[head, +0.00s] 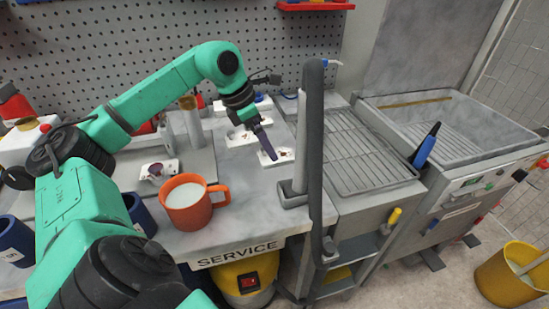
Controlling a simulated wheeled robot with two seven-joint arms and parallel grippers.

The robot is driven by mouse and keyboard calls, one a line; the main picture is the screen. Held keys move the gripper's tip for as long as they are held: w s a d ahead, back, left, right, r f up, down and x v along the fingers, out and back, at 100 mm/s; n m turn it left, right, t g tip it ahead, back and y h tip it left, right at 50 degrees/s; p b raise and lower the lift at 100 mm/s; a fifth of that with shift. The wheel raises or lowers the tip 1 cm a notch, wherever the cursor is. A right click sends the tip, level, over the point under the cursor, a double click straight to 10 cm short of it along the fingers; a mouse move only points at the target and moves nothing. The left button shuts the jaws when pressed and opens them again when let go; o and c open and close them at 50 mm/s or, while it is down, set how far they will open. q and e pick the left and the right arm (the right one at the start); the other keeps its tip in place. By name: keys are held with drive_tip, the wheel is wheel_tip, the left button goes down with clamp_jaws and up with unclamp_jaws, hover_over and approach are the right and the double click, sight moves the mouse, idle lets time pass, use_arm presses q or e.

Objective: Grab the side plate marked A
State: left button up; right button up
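Several small white plates or cards with dark marks lie on the grey service counter (242,183). One white plate (282,157) lies right of the middle, and another white plate (240,136) lies behind it. A third white plate (171,166) lies to the left, behind the orange mug. The marks are too small to read, so I cannot tell which one is A. My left gripper (268,150) points down over the right-hand plate and hides part of it. Its fingers overlap, and I cannot tell whether they touch the plate. My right gripper is out of view.
An orange mug (186,210) with white contents stands near the counter's front. A tall dark upright bar (314,140) stands right of the gripper. Beyond it are a wire rack (365,155) and a grey basin (455,125). A pegboard (110,45) closes the back.

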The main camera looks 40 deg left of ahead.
use_arm(q)
drive_tip(key=x, duration=0.3)
drive_tip(key=shift+s+d, duration=0.1)
drive_tip(key=shift+d, duration=0.15)
drive_tip(key=shift+f, duration=0.25)
drive_tip(key=c, duration=1.4)
